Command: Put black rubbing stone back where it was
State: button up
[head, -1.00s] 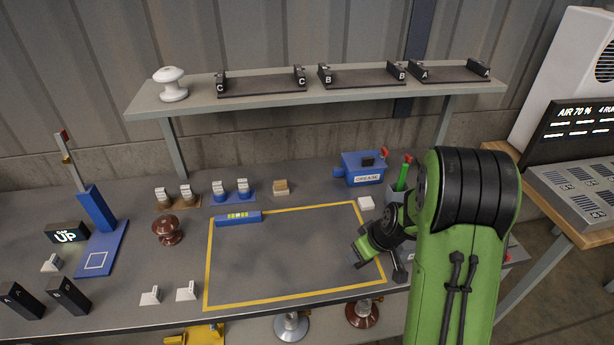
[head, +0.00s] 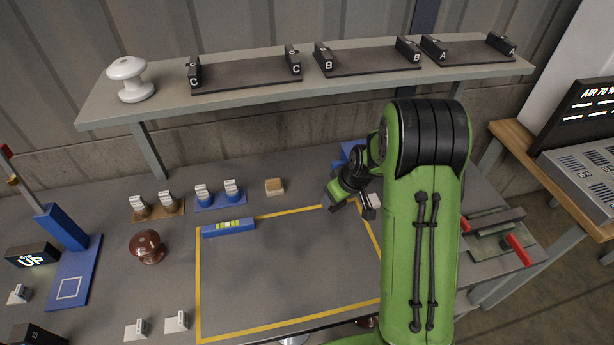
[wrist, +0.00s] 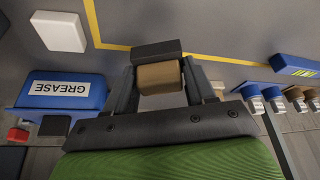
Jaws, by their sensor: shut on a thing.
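The black rubbing stone (wrist: 156,48) shows in the wrist view as a block with a dark face and a brown back. My gripper (wrist: 160,80) is shut on its brown part, one finger on each side. In the head view my gripper (head: 336,196) is near the back right corner of the yellow outline (head: 285,213). There I cannot clearly tell the stone from the dark fingers. A tan block (head: 275,187) stands behind the outline, left of my gripper. A white block (wrist: 58,31) shows at the upper left of the wrist view.
A blue grease box (wrist: 62,90) is beside my gripper, partly hidden by my arm in the head view. Blue holders (head: 219,196) and brown holders (head: 158,207) stand at the back left. A shelf (head: 225,104) overhangs the bench's back. The outlined area is mostly clear.

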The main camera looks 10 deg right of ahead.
jog(key=w+a, duration=0.1)
jog(key=w, duration=0.2)
jog(key=w+a, duration=0.2)
jog(key=w, duration=0.2)
jog(key=w+a, duration=0.1)
jog(key=w, duration=0.3)
jog(key=shift+w+a, duration=0.25)
jog(key=shift+a, duration=0.15)
jog(key=shift+w+f, duration=0.1)
jog(key=shift+f, duration=1.7)
jog(key=shift+f+b, duration=0.1)
jog(key=shift+b, duration=0.25)
jog(key=o, duration=1)
